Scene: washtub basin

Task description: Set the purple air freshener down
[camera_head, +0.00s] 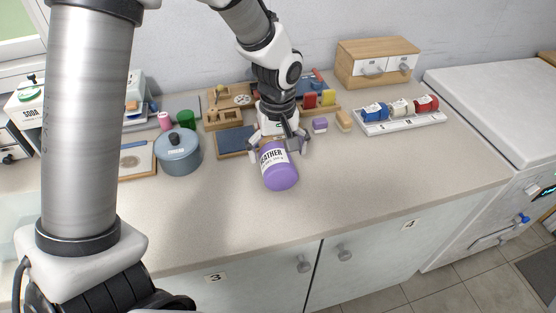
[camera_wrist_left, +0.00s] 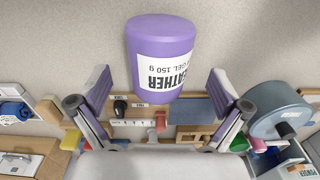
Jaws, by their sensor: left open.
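The purple air freshener (camera_head: 281,179), a cylinder with a white label reading "LEATHER", is over the front middle of the counter (camera_head: 340,190). It looks tilted, with one plain purple end towards the front; I cannot tell whether it touches the counter. My left gripper (camera_head: 279,149) is behind it with its fingers spread to either side. In the left wrist view the air freshener (camera_wrist_left: 163,50) sits between the open fingertips, with a gap showing on both sides. My right gripper is not in view.
A blue-grey pot (camera_head: 178,153) stands left of the gripper. Behind are wooden trays (camera_head: 228,115) and a dark blue board (camera_head: 236,142). A white rack (camera_head: 402,122) with several cans and a wooden drawer box (camera_head: 377,62) stand right. The counter's front right is clear.

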